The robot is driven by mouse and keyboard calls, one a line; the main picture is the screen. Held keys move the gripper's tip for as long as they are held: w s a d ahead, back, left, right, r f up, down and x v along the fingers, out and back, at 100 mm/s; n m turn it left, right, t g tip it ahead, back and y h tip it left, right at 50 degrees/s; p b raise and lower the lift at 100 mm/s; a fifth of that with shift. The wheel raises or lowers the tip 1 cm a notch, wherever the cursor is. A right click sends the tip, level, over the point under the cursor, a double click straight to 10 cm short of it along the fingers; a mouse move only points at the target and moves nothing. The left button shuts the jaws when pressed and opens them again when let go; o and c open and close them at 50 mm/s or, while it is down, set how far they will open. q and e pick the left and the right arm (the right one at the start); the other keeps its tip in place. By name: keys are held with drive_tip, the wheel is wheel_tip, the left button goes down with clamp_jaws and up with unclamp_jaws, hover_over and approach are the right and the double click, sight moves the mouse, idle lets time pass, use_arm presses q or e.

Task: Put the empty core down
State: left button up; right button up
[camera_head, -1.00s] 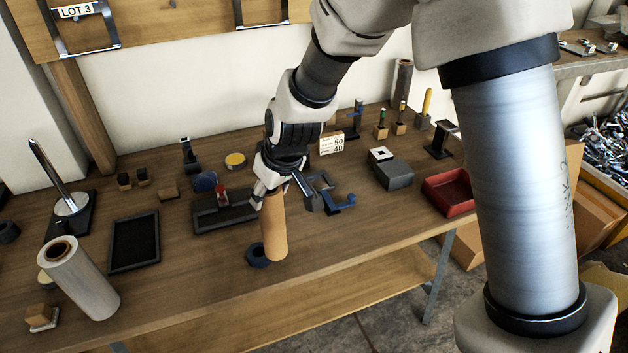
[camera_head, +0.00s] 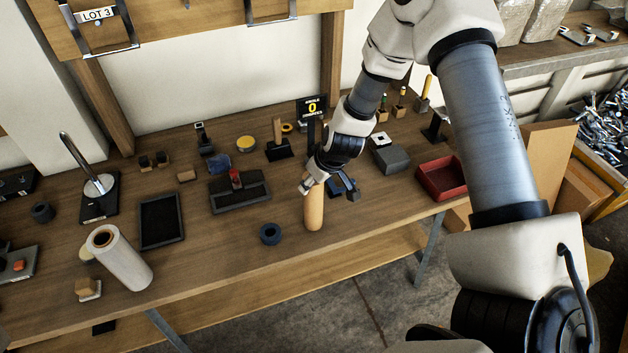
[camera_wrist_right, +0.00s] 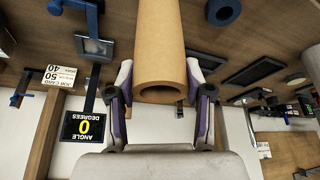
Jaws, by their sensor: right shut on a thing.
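The empty core (camera_head: 314,211), a plain brown cardboard tube, is held upright near the front edge of the workbench (camera_head: 215,262). My right gripper (camera_head: 311,186) is shut on its upper part. In the right wrist view the core (camera_wrist_right: 158,42) sits between the two fingers of my right gripper (camera_wrist_right: 160,92), its hollow end facing the camera. I cannot tell whether its lower end touches the wood. My left gripper is not in view.
A dark blue ring (camera_head: 270,234) lies left of the core. A wrapped roll (camera_head: 122,260), a black tray (camera_head: 161,220) and a spindle on a base (camera_head: 96,190) are further left. A red tray (camera_head: 441,178) and a grey block (camera_head: 391,160) are to the right.

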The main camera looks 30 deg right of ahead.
drive_tip(key=o, duration=1.2)
drive_tip(key=shift+s, duration=0.1)
drive_tip(key=shift+o, duration=0.2)
drive_tip(key=a+p+v, duration=0.1)
drive_tip(key=p+v, duration=0.6)
drive_tip(key=v, duration=0.5)
drive_tip(key=s+a+f+m+g, duration=0.1)
drive_tip(key=s+a+f, duration=0.3)
drive_tip(key=s+f, duration=0.4)
drive_tip(key=s+a+f+m+g, duration=0.1)
drive_tip(key=s+a+f+g, duration=0.2)
drive_tip(key=s+f, duration=0.6)
drive_tip(key=s+a, duration=0.1)
drive_tip(key=s, duration=0.5)
drive_tip(key=shift+f+g+h, duration=0.15)
drive_tip(key=shift+g+h, duration=0.15)
